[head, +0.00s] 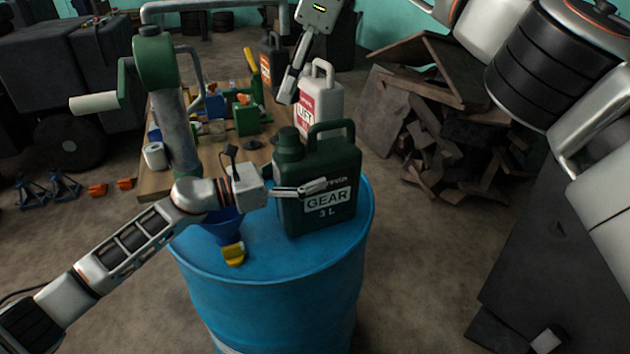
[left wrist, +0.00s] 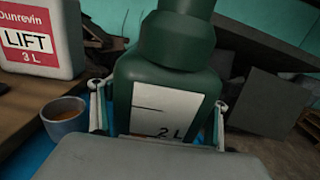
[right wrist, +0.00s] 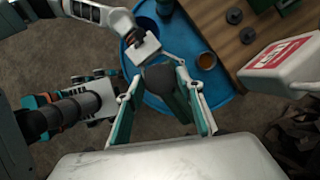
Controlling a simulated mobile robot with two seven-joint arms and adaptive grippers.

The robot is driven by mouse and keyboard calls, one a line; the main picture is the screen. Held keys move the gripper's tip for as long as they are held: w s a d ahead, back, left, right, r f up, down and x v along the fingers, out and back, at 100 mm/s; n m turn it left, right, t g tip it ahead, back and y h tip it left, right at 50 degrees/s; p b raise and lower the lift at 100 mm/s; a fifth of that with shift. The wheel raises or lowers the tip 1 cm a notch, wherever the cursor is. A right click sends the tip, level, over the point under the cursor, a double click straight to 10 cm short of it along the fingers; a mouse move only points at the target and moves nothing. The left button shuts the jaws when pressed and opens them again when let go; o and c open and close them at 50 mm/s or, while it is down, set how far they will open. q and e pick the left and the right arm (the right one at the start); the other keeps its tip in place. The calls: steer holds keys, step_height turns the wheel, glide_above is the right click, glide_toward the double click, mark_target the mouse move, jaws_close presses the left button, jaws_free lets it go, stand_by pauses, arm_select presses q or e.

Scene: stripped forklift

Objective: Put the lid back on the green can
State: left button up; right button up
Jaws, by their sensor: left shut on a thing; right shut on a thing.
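The green can (head: 318,200), labelled GEAR 3 L, stands upright on the blue drum (head: 235,290). Its collar and neck (head: 287,143) rise at the top left, beside the handle. My left gripper (head: 318,187) is shut on the can's body. In the left wrist view its fingers press both sides of the can (left wrist: 165,90). My right gripper (head: 287,97) points down above the neck. In the right wrist view a dark round piece, seemingly the lid (right wrist: 158,77), sits between its fingers. The lid cannot be made out clearly in the head view.
A blue funnel (head: 222,228) and a small yellow thing (head: 234,253) are on the drum left of the can. A white LIFT can (head: 322,100) stands behind it. A cluttered workbench (head: 155,182) and green crank pump (head: 155,62) are at the left.

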glide_above(287, 132)
steer(key=d, duration=0.1)
steer(key=shift+w+d+f, duration=0.1)
steer(key=shift+w+f, duration=0.05)
steer(key=shift+f, duration=1.1)
steer(key=shift+w+f, duration=0.1)
steer(key=shift+f, duration=1.1)
steer(key=shift+f, duration=0.9)
arm_select(q)
steer(key=shift+r, duration=0.1)
arm_select(e)
steer(key=shift+f, duration=0.6)
